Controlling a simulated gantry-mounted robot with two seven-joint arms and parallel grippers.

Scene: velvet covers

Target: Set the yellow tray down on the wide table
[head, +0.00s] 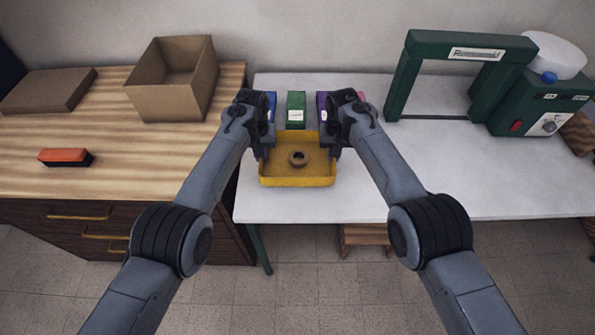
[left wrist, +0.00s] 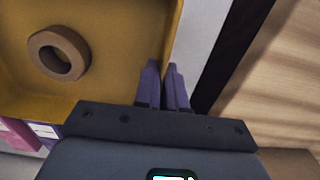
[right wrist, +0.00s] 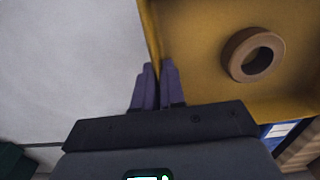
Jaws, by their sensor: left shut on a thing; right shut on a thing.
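The yellow tray (head: 297,181) is over the front part of the wide white table (head: 420,190), between my two grippers. I cannot tell whether its underside touches the table. A brown ring (head: 298,158) lies inside the tray; it also shows in the left wrist view (left wrist: 45,62) and the right wrist view (right wrist: 240,65). My left gripper (head: 264,155) is shut on the tray's left wall, with its fingers seen in the left wrist view (left wrist: 165,85). My right gripper (head: 334,155) is shut on the right wall, with its fingers seen in the right wrist view (right wrist: 157,85).
Blue, green (head: 296,108) and purple boxes stand behind the tray. A green frame-shaped machine (head: 403,75) is at the back right. A wooden counter (head: 110,180) on the left holds an open cardboard box (head: 168,103) and a red-and-black block (head: 66,156). The table's right front is clear.

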